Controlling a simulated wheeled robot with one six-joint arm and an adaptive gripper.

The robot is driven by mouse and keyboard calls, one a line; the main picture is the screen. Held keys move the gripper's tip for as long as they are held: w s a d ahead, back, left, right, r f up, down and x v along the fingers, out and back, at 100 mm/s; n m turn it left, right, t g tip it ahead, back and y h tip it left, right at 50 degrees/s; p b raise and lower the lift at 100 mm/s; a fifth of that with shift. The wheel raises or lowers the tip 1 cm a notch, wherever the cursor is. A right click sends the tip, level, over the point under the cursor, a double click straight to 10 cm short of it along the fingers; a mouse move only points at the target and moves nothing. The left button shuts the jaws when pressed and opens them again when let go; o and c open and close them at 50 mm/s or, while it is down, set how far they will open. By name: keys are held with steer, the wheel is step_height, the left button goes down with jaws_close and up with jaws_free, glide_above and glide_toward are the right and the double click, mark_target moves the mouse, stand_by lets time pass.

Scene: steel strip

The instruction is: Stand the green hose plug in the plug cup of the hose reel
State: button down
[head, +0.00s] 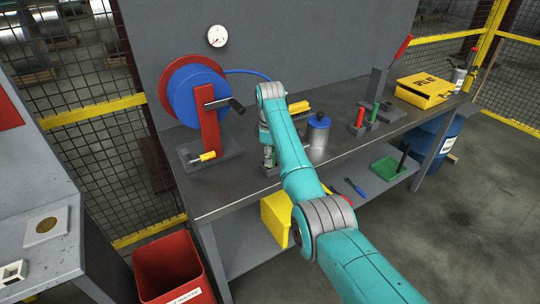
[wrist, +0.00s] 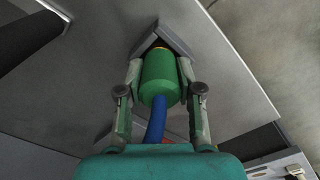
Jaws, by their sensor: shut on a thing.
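The green hose plug (wrist: 160,78) is between the two fingers of my gripper (wrist: 160,92) in the wrist view, with the blue hose (wrist: 156,120) running from its near end. A grey block (wrist: 150,40) lies just beyond the plug's far end; I cannot tell whether the plug touches it or is in it. In the head view my gripper (head: 268,155) points down at the bench beside a small grey block (head: 270,171), and my arm hides much of this. The hose reel (head: 196,95) has a blue drum, a red stand and a black crank; the hose runs from it behind my arm.
The bench (head: 225,190) also bears a yellow-handled item (head: 204,157) by the reel, a metal canister (head: 318,135) with a blue lid, upright red and green handles (head: 365,115) and a yellow box (head: 424,88). A red bin (head: 172,270) stands in front. Bare bench lies left of my gripper.

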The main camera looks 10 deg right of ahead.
steer(key=shift+f, duration=0.45)
steer(key=c, duration=0.7)
jaws_free()
steer(key=shift+r, duration=0.1)
steer(key=shift+r, duration=3.6)
